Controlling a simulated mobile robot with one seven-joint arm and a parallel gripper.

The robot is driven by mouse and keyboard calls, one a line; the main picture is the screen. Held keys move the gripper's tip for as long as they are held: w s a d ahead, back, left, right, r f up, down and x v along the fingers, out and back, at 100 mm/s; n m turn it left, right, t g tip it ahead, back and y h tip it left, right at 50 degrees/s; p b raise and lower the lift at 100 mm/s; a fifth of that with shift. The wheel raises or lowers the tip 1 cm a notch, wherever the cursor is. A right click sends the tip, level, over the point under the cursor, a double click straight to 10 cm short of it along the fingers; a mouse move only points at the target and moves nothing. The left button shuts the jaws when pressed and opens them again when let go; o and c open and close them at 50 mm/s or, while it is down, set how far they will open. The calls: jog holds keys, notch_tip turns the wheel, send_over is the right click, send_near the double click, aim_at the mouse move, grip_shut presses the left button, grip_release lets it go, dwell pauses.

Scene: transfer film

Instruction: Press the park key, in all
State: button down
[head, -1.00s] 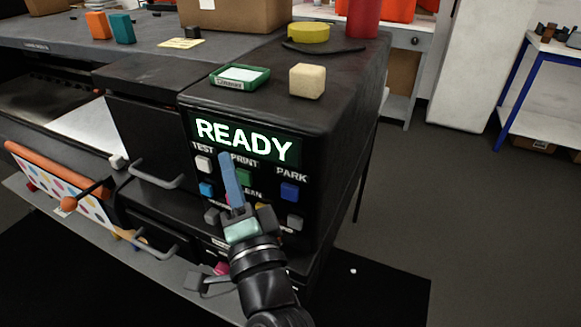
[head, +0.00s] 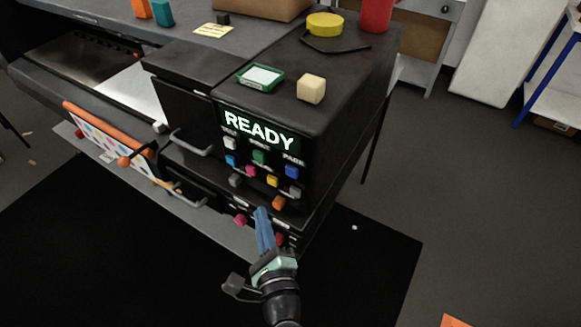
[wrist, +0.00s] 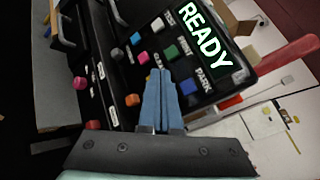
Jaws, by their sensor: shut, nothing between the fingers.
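The printer's control panel faces me with a lit display (head: 258,131) reading READY. The park key (head: 292,172) is a blue square key under the PARK label, at the right of the upper key row; it also shows in the wrist view (wrist: 188,87). My gripper (head: 261,212) has blue fingers that are shut and empty. In the head view it is low in front of the panel, below the keys. In the wrist view the fingertips (wrist: 160,74) point at the panel, to the left of the park key. I cannot tell whether they touch anything.
Other keys, including green (head: 260,157) and yellow (head: 272,181), crowd around. An orange knob (head: 279,202) and a magenta knob (head: 240,219) sit below. A cream block (head: 311,89) and green-framed tray (head: 260,76) lie on top.

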aim_at(285, 172)
jog(key=shift+w, duration=0.15)
jog(key=w+d+b, duration=0.1)
jog(key=w+d, duration=0.4)
jog(key=w, duration=0.2)
dwell(0.4)
jog(key=shift+d, duration=0.1)
dwell(1.9)
jog(key=shift+w+d, duration=0.2)
jog(key=shift+w, duration=0.1)
jog(key=shift+w+d+b, duration=0.3)
jog(key=shift+w, duration=0.05)
dwell(0.8)
jog(key=shift+s+a, duration=0.5)
jog(key=shift+s, duration=0.2)
jog(key=shift+s+a+p, duration=0.3)
jog(key=shift+s+a, duration=0.5)
jog(key=shift+s, duration=0.25)
jog(key=shift+s+a+p, duration=0.3)
jog(key=shift+s+a, duration=0.45)
jog(key=shift+s, duration=0.25)
